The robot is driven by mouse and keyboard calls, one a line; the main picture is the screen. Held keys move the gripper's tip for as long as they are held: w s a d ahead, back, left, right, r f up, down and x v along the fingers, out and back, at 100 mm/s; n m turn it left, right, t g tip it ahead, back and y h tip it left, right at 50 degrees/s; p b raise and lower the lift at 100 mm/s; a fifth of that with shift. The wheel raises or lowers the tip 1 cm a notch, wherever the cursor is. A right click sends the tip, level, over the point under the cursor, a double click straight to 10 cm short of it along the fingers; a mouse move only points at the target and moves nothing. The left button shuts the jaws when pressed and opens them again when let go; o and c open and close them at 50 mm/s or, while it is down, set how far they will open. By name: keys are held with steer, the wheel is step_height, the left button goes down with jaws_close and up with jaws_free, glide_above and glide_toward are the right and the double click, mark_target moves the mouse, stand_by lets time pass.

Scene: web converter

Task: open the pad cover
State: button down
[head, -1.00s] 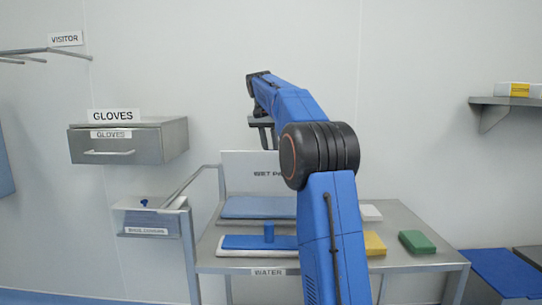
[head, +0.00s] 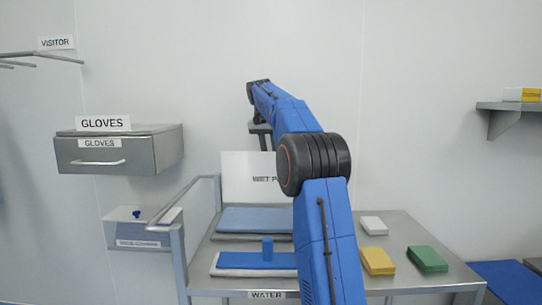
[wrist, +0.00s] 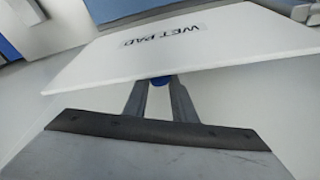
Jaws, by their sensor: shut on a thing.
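The pad cover (head: 238,190) is a white panel labelled WET PAD. It stands upright at the back of the table, behind a flat blue pad (head: 250,218), and my arm hides its right part. In the wrist view, the cover (wrist: 225,52) fills the upper middle. My gripper (wrist: 161,84) is shut on a small blue knob (wrist: 160,81) at the cover's edge. In the head view my gripper (head: 261,135) is at the cover's top edge, partly hidden by my arm.
A blue block with an upright blue handle (head: 268,249) lies in front on the steel table (head: 405,225). Yellow (head: 378,261), green (head: 427,259) and white blocks (head: 373,226) lie right. A gloves box (head: 150,150) and rail (head: 190,192) stand left.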

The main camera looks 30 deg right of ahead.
steer(key=shift+w+a+f, duration=0.25)
steer(key=c, duration=1.7)
jaws_free()
steer(key=shift+o, duration=0.9)
steer(key=shift+w+a+f, duration=0.1)
steer(key=shift+r, duration=0.2)
steer(key=shift+r, duration=0.15)
steer(key=v, duration=1.1)
steer(key=shift+r, duration=0.3)
